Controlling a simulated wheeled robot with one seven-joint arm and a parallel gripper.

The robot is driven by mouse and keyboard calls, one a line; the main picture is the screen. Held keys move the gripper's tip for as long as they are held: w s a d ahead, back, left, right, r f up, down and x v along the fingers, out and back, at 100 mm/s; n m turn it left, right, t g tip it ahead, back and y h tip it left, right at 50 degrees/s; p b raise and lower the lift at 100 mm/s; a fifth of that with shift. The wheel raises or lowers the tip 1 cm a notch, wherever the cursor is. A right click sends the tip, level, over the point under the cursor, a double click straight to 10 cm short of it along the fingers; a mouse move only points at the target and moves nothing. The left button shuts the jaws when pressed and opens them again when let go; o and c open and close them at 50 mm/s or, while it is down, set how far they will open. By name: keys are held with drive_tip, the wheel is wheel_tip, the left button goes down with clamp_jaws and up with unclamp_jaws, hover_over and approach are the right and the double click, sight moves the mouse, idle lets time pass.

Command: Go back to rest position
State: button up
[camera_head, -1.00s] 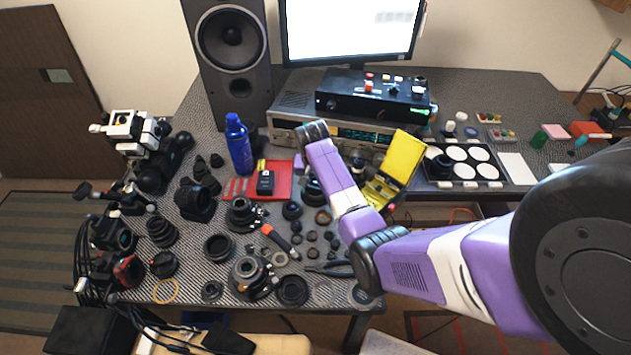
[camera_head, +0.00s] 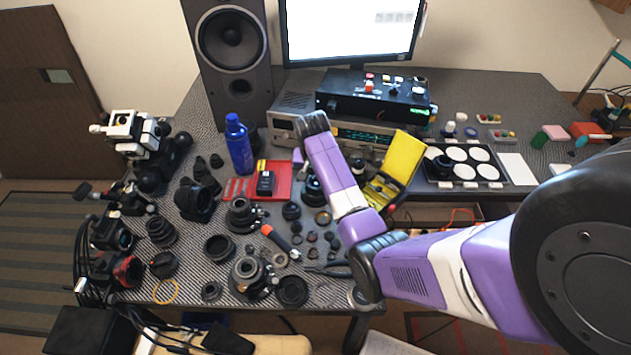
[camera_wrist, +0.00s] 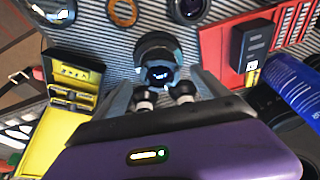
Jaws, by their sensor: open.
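My gripper (camera_wrist: 164,94) is open and points down toward the worktable in the wrist view. No object is seen held in it. A dark lens part (camera_wrist: 158,48) stands on the striped mat just beyond the fingertips; I cannot tell the exact gap. In the head view my purple and white arm reaches from the right over the table, with its wrist near the front of the amplifier. The fingertips are hidden there behind the arm.
The blue bottle (camera_head: 239,147) and red mat (camera_head: 282,186) are left of my arm. The open yellow case (camera_head: 402,160) is close on its right. Several lens parts crowd the table. The amplifier (camera_head: 291,125) and monitor (camera_head: 348,30) stand behind.

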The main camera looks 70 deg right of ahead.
drive_tip(key=shift+v, duration=2.1)
